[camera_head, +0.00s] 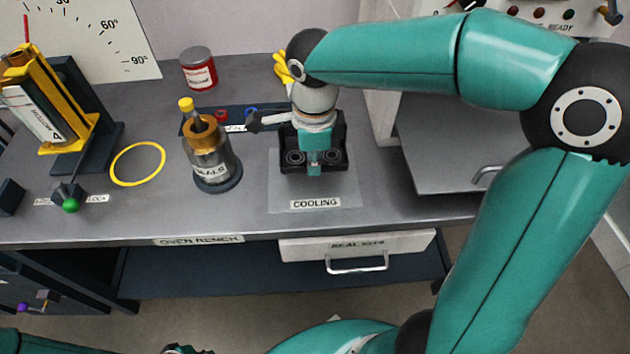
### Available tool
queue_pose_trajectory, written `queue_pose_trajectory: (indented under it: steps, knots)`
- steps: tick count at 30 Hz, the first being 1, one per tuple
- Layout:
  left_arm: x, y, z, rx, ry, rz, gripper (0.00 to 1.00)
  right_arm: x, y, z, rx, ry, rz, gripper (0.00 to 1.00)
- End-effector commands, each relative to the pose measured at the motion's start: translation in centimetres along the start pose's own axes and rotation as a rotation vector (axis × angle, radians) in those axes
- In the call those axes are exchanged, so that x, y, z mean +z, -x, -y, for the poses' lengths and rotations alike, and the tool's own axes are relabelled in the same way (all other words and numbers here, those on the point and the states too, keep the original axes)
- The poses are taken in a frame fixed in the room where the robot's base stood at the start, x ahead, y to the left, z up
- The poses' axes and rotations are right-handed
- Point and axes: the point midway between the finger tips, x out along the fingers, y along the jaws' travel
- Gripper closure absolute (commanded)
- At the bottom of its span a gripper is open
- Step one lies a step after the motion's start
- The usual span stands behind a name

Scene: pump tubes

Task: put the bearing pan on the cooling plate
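The bearing pan (292,166) is a black, low tray with round bearings in it. It is over the grey cooling plate (283,200), labelled COOLING, on the bench. I cannot tell whether the pan rests on the plate or is held just above it. My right gripper (313,163) points down at the middle of the pan, with a teal finger at the pan's near edge. Its other finger is hidden, so its grip cannot be made out. The far part of the pan is hidden by the gripper. My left gripper cannot be made out.
A SEALS canister (210,170) stands left of the plate, with a dark tool strip (235,128) behind. A grey door with a handle (486,176) is at right.

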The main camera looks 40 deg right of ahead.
Motion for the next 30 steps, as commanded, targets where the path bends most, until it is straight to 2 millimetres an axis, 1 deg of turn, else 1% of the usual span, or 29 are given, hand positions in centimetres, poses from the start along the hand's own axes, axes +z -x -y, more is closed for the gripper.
queue_pose_trajectory:
  steps: [1,8,12,15,18,27,29,30]
  knots:
    - [0.0,-0.2,0.1,0.0,0.0,0.0,1.0,0.0,-0.7,0.0,-0.001,-0.001,0.0,1.0]
    - [0.0,-0.4,0.1,0.0,0.0,0.0,1.0,0.0,-2.2,0.0,-0.001,0.0,0.0,1.0]
    - [0.0,-0.8,0.3,0.0,0.0,0.0,1.0,-0.1,-4.2,-0.1,0.0,0.0,-0.001,1.0]
    - [0.0,-0.9,0.3,0.0,0.0,0.0,1.0,-0.1,-5.3,-0.1,-0.001,-0.002,0.0,1.0]
    - [0.0,-0.9,0.3,0.0,0.0,0.0,1.0,0.0,-5.7,-0.1,-0.002,-0.001,0.002,1.0]
    - [0.0,-1.1,0.4,0.0,0.0,0.0,1.0,0.0,-5.8,-0.1,-0.003,-0.001,0.002,1.0]
    - [0.0,-1.1,0.4,0.0,0.0,0.0,1.0,-0.1,-5.8,-0.2,-0.001,-0.001,0.001,0.91]
    - [0.0,-1.1,0.4,0.0,0.0,0.0,1.0,-0.1,-5.8,-0.2,0.0,-0.001,0.001,0.84]
